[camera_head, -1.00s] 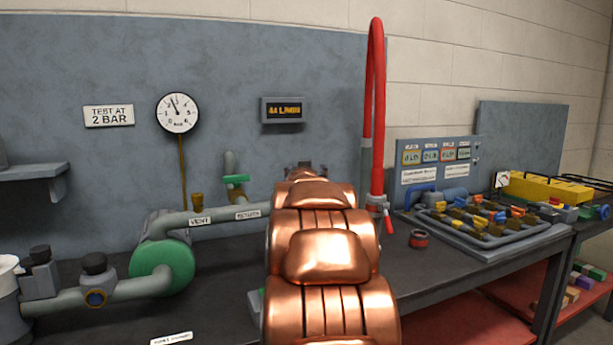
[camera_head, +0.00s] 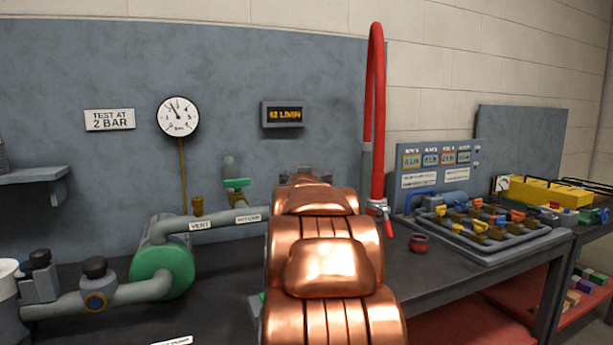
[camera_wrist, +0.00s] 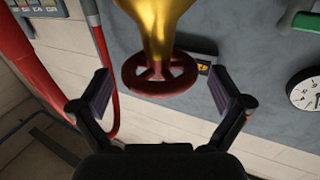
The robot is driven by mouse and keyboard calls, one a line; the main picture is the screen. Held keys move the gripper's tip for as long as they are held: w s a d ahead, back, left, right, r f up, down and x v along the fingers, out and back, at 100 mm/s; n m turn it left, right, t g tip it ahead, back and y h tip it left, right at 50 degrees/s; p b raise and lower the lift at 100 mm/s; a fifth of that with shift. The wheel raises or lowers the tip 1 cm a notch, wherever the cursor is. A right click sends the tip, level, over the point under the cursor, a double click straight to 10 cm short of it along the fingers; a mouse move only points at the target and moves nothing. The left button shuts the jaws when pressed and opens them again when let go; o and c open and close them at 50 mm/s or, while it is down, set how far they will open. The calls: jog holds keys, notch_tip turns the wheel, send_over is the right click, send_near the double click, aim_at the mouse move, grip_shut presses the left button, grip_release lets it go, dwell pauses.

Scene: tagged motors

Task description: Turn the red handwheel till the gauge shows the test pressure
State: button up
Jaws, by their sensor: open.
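The red handwheel (camera_wrist: 158,88) sits on a brass valve body (camera_wrist: 158,28) in the wrist view, between the two fingers of my gripper (camera_wrist: 161,92). My gripper is open, with a gap showing between the wheel rim and each finger. In the head view my copper arm hides the handwheel and the gripper. The round white gauge (camera_head: 178,117) hangs on the grey panel, its needle pointing up and slightly left; the exact reading is too small to tell. It also shows at the right of the wrist view (camera_wrist: 307,92). A sign reading "TEST AT 2 BAR" (camera_head: 109,119) is left of it.
A display (camera_head: 283,114) reads about 42 L/MIN. A red hose (camera_head: 377,110) loops up right of my arm. Pipework with a green flanged pump (camera_head: 165,270) stands at left. A small red ring-like part (camera_head: 419,243) and a manifold tray (camera_head: 480,250) lie on the bench at right.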

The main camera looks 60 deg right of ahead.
jog(key=v, duration=1)
jog(key=shift+s+a, duration=0.2)
dwell(0.5)
